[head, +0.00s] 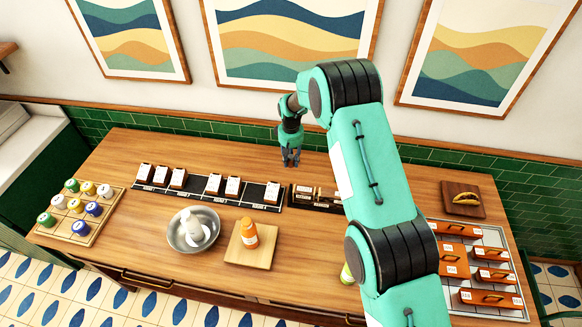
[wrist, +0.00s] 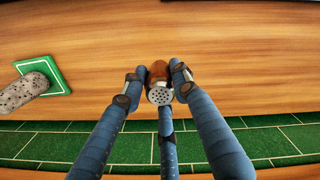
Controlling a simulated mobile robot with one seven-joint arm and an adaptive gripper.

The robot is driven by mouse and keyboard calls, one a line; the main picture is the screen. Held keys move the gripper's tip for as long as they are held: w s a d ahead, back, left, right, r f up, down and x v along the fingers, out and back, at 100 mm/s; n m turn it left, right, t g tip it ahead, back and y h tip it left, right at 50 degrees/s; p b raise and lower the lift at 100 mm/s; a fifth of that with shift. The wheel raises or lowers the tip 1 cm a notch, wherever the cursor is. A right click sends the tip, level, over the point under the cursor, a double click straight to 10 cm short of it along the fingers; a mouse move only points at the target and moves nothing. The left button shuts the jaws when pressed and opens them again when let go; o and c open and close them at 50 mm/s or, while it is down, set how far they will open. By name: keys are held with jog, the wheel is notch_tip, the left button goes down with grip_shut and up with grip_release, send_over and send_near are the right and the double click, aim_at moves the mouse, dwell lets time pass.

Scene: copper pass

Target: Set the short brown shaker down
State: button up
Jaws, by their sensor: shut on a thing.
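In the wrist view the short brown shaker (wrist: 159,72) has a brown body and a silver, holed cap facing the camera. The fingers of my gripper (wrist: 157,82) are closed around it. In the head view my gripper (head: 291,161) points down over the back of the wooden counter, near the green tiled wall. The shaker cannot be made out there. I cannot tell whether its base touches the counter. A green square mat (wrist: 60,79) with a white border lies to the left in the wrist view, with a grey speckled object (wrist: 22,92) over it.
A black rail (head: 203,188) with several labelled boxes and a dark tray (head: 294,204) stand in front of my gripper. A metal bowl (head: 180,241), an orange bottle (head: 249,233) and a jar tray (head: 83,240) are farther forward and left.

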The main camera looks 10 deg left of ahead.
aim_at(291, 166)
jog(key=shift+f, duration=0.15)
jog(key=shift+f, duration=2.1)
jog(key=shift+f, duration=0.15)
jog(key=o, duration=1.2)
jog(key=shift+c, duration=0.2)
jog(key=shift+r+b, duration=0.4)
jog(key=shift+r, duration=5.75)
